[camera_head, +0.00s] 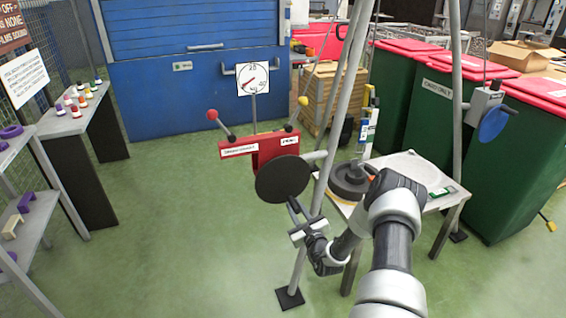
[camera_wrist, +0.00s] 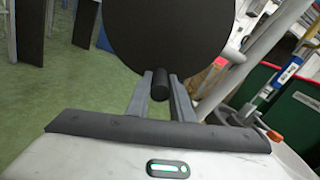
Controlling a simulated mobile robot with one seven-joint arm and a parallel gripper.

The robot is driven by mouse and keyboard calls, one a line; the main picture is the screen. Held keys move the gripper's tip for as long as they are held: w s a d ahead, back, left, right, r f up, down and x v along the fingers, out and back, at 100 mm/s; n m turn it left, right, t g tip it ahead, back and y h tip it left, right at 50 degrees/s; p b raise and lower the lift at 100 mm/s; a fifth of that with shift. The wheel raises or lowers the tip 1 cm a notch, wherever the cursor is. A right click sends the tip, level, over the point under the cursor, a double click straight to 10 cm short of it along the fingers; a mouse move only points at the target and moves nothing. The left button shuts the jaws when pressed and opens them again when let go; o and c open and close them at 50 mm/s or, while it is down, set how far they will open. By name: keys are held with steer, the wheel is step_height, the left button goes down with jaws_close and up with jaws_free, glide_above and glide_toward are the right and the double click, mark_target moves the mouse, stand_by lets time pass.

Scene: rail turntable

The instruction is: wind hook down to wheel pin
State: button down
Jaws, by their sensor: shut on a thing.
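A dark round disc (camera_head: 283,179) with a short black crank handle (camera_wrist: 160,84) faces my gripper. It stands in front of a red unit (camera_head: 280,150). My gripper (camera_head: 295,212) is shut on the handle, one finger on each side of it in the wrist view, at the disc's lower edge. A dark wheel (camera_head: 350,180) lies flat on a grey table behind a tripod leg. An upright post with blue, white and yellow parts (camera_head: 367,125) stands over the wheel. I cannot make out the hook or the pin for certain.
Tripod legs (camera_head: 335,110) rise close to my arm and the grey table (camera_head: 415,170). A grey box with a blue disc (camera_head: 490,118) is on the right leg. A dial (camera_head: 253,78) stands above the red unit. Green bins (camera_head: 435,110) line the right. The left floor is free.

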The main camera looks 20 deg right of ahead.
steer(key=shift+s+d+r+n, duration=0.1)
steer(key=shift+d+r+n, duration=0.1)
steer(key=shift+d+n, duration=0.6)
steer(key=shift+d, duration=0.15)
steer(key=shift+d+r+n, duration=0.55)
steer(key=shift+d+n, duration=0.15)
steer(key=shift+n, duration=0.5)
steer(key=shift+d, duration=0.1)
steer(key=shift+d+r+n+p, duration=0.35)
steer(key=shift+d+r+n, duration=0.3)
steer(key=shift+n, duration=0.55)
steer(key=shift+d+r+n, duration=0.45)
steer(key=shift+r+n, duration=0.3)
steer(key=shift+n, duration=0.45)
